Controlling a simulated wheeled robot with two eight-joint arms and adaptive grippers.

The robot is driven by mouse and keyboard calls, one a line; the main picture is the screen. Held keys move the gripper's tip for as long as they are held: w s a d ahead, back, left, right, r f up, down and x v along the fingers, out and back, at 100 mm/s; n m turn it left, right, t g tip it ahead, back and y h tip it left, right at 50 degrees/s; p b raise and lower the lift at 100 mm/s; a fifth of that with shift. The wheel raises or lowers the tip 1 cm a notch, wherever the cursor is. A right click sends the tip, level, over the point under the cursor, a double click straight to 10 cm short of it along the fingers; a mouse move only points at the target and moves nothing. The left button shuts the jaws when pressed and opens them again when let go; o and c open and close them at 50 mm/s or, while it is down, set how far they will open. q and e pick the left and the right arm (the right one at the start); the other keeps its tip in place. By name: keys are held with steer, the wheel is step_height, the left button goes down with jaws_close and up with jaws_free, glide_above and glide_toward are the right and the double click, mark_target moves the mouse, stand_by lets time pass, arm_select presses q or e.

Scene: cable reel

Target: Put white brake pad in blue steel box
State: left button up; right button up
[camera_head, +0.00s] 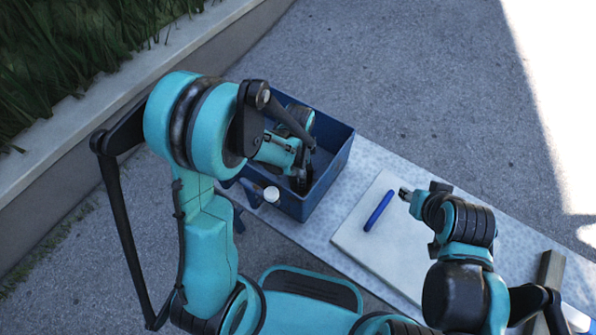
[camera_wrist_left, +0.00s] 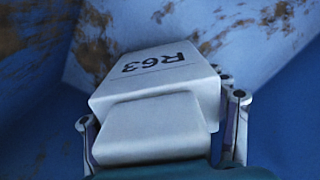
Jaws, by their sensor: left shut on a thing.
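The blue steel box (camera_head: 333,172) stands on the table's left end in the head view. My left gripper (camera_head: 301,182) reaches down inside it, partly hidden by my own arm. In the left wrist view, my left gripper (camera_wrist_left: 162,112) is shut on the white brake pad (camera_wrist_left: 155,92), a pale block marked R63, with a finger on each side. Blue, rust-marked box walls (camera_wrist_left: 255,30) surround the pad there. The pad cannot be made out in the head view. My right gripper (camera_head: 405,194) is above the white board; whether its fingers are open is unclear.
A blue marker-like stick (camera_head: 378,211) lies on a white board (camera_head: 385,245) on the speckled table (camera_head: 378,165). A small white-topped item (camera_head: 271,194) is by the box's near side. A dark bar (camera_head: 549,275) lies at the right.

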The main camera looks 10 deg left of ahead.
arm_select(q)
steer(key=shift+f, duration=0.15)
steer(key=o, duration=1.9)
steer(key=shift+c, duration=0.2)
